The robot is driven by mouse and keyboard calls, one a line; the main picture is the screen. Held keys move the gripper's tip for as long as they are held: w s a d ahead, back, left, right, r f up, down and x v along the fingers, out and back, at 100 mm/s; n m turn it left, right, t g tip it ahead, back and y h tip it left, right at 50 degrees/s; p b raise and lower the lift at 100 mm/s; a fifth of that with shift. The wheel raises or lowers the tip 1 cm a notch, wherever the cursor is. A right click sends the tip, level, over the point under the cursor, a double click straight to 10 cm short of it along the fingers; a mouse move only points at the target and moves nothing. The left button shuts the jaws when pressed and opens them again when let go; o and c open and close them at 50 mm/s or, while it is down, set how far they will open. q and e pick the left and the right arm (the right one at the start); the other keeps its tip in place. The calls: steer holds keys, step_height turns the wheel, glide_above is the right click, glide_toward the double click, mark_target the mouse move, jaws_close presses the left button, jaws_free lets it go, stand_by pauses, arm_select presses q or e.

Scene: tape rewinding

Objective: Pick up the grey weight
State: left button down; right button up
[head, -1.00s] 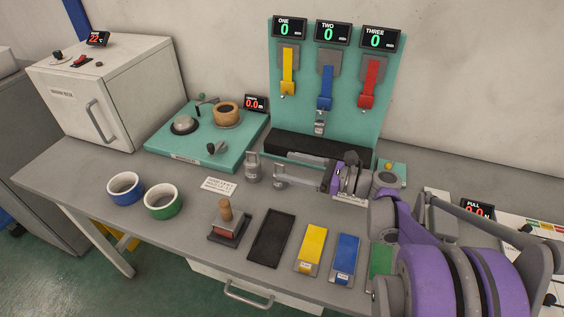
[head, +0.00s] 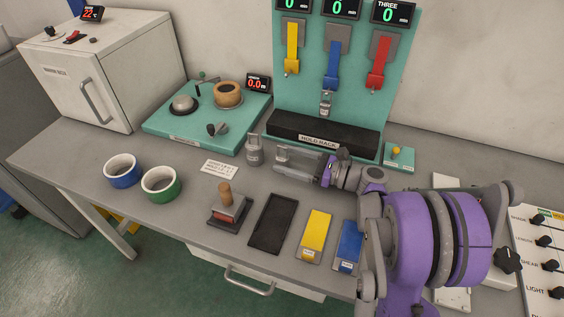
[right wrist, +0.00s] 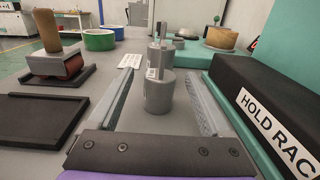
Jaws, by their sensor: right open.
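A grey metal weight (head: 254,154) with a hook on top stands upright on the grey table, left of my right gripper (head: 277,161). The right gripper is open, low over the table, with its fingers pointing left toward the weight. In the right wrist view, a grey cylindrical weight (right wrist: 158,94) shows in the gap between the two open fingers (right wrist: 160,78), apart from both. A narrower grey cylinder shows above it; I cannot tell whether this is a second weight behind. Another grey weight (head: 325,104) hangs under the blue strap. My left gripper is not in view.
The black hold rack (head: 285,128) runs close behind the gripper. The teal plate (head: 180,133) with a wooden cup is behind and left. A white card (head: 220,168) is left.

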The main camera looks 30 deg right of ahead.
steer(key=x, duration=0.4)
steer(key=shift+w+a, duration=0.25)
steer(key=shift+w, duration=0.1)
jaws_close()
